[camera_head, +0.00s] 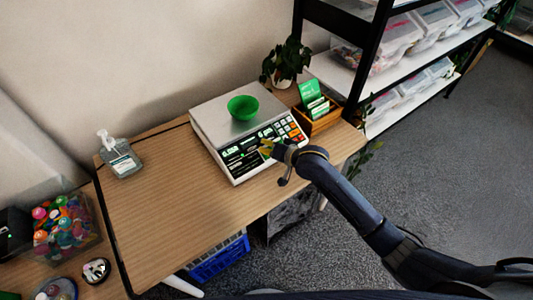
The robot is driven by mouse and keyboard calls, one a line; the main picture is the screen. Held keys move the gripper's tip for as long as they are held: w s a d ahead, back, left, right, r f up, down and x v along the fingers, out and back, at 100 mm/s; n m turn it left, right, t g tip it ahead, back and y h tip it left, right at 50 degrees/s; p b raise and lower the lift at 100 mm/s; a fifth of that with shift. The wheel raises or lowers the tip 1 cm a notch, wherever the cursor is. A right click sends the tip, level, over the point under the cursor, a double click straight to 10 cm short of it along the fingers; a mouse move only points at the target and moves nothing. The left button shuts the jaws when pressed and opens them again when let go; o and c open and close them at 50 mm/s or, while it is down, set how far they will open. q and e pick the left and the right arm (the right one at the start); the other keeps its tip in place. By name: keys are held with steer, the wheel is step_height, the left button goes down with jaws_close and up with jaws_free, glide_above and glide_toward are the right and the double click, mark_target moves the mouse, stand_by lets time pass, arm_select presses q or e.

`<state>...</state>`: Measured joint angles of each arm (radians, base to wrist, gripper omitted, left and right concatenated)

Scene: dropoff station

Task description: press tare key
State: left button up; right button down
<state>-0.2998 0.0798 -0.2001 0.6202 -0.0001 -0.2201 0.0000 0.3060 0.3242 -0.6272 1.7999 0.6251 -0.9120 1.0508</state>
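A white counter scale (222,108) with a flat metal platform stands on the wooden table. Its sloped front panel carries green-lit displays (240,158) and a keypad with orange, white and green keys (289,128). I cannot read which key is the tare key. A green bowl (243,107) sits on the platform. My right gripper (267,147) comes in from the lower right. Its yellowish tips are over or against the panel, just left of and below the keypad, covering part of it. I cannot tell whether they touch, or whether the fingers are apart. My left gripper is out of view.
A wooden holder with green cards (321,115) stands right of the scale, with a potted plant (284,64) behind. A sanitizer bottle (120,156) stands at the left. A bin of colourful items (66,225) is lower left. The table's middle is clear.

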steer(key=shift+w+a+f, duration=0.2)
steer(key=shift+w+f, duration=0.1)
steer(key=shift+f, duration=0.45)
stand_by(1.2)
steer(key=shift+s+r, duration=0.1)
steer(key=shift+r, duration=0.1)
steer(key=shift+s+d+r, duration=0.2)
steer(key=shift+r, duration=0.35)
steer(key=shift+r, duration=0.1)
steer(key=shift+s+d+r, duration=0.2)
steer(key=shift+s+r, duration=0.1)
steer(key=shift+r, duration=0.45)
steer(key=shift+s+d+r, duration=0.15)
steer(key=shift+s+r, duration=0.1)
steer(key=shift+r, duration=0.45)
steer(key=shift+s+d+r, duration=0.2)
steer(key=shift+s+r, duration=0.1)
steer(key=shift+r, duration=0.45)
